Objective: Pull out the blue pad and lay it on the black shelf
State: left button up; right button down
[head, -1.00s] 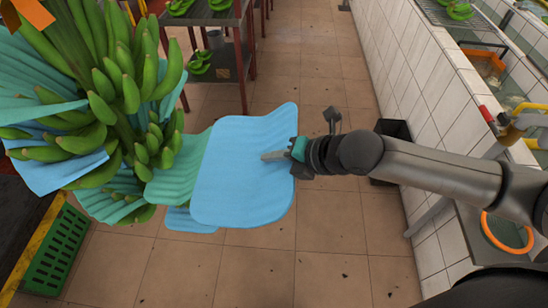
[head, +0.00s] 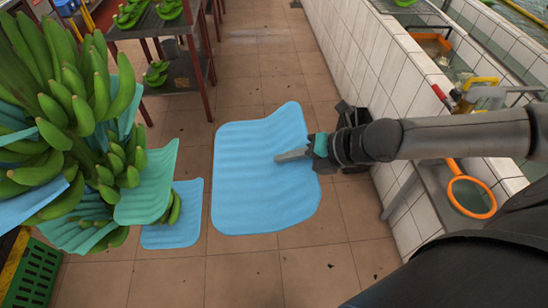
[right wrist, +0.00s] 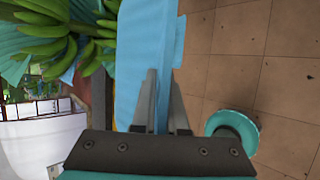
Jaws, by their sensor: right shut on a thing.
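The blue pad (head: 262,185), a wavy sheet, hangs in the air in the middle of the head view, clear of the banana bunch (head: 75,120). My right gripper (head: 292,155) is shut on its right part. In the right wrist view the pad (right wrist: 146,50) runs edge-on between the two fingers (right wrist: 160,100). A dark two-level shelf rack (head: 185,76) with red legs stands at the back left, with green bananas on both levels. I take it for the black shelf. My left gripper is not in view.
Teal (head: 148,188) and smaller blue (head: 172,220) pads remain among the bananas at left. A green crate (head: 32,272) stands at bottom left. The tiled floor between is open.

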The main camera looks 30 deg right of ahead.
jog(key=s+d+b, duration=0.2)
jog(key=d+b, duration=0.3)
jog(key=d, duration=0.1)
jog(key=shift+s+d+b, duration=0.25)
jog(key=shift+b, duration=0.05)
dwell(0.4)
